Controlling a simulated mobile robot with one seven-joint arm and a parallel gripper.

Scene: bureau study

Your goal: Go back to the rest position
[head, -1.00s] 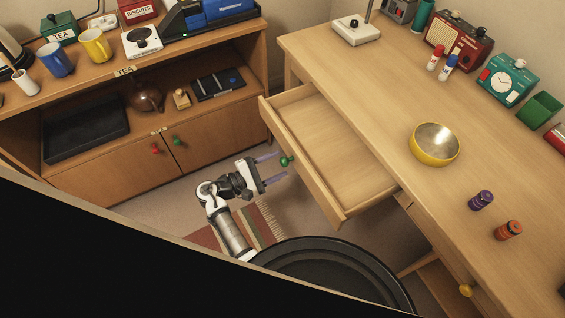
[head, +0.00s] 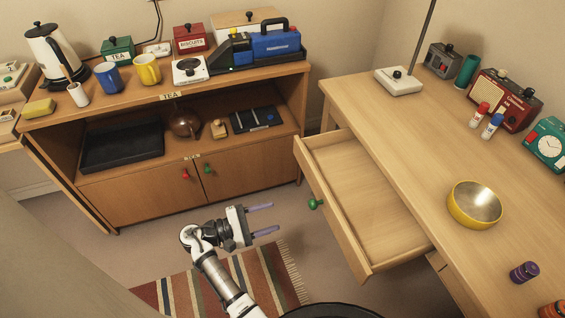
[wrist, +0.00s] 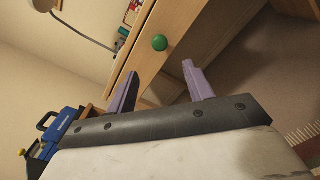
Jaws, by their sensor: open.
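My gripper (head: 262,219) is open and empty in the head view, above the floor and left of the desk's open drawer. Its two purple fingers (wrist: 163,90) are spread apart in the wrist view with nothing between them. The drawer (head: 335,224) is pulled out from the desk and looks empty. Its green knob (head: 315,204) is to the right of my fingertips, apart from them. The knob also shows in the wrist view (wrist: 160,43), beyond the fingers.
The desk (head: 415,130) holds a yellow bowl (head: 474,205), a red radio (head: 505,99) and a teal clock (head: 548,143). A wooden cabinet (head: 140,199) with mugs and tins stands at the back left. A striped rug (head: 215,286) lies below my arm. Floor between rug and cabinet is clear.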

